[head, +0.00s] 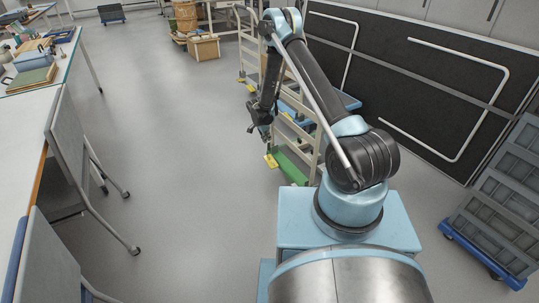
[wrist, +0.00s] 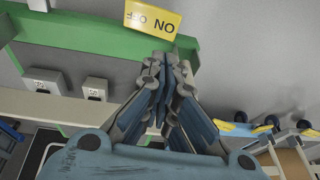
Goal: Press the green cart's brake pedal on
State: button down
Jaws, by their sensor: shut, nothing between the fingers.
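The green cart (head: 291,166) stands in the head view beside my arm, partly hidden behind it. Its yellow brake pedal (head: 271,160) sticks out at the cart's near left end, low over the floor. In the wrist view the yellow pedal (wrist: 152,18) carries the words ON and OFF, seen upside down, and sits at the edge of the green frame (wrist: 75,45). My gripper (head: 259,132) is shut and empty, pointing down above the pedal in the head view. In the wrist view my gripper (wrist: 168,62) has its fingertips just below the pedal's image; contact cannot be told.
Other carts with yellow pedals (head: 250,88) stand behind the green one. A black panel with pale rails (head: 430,80) lines the right. Grey crates on a blue dolly (head: 500,195) stand at right. Tables and chairs (head: 75,160) line the left. The floor (head: 180,150) between is clear.

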send_over(271, 157)
jog(key=s, duration=0.1)
jog(key=f, duration=0.8)
jog(key=a+f, duration=0.1)
jog(key=f, duration=0.3)
jog(key=shift+x, duration=0.75)
jog(key=shift+a, duration=0.15)
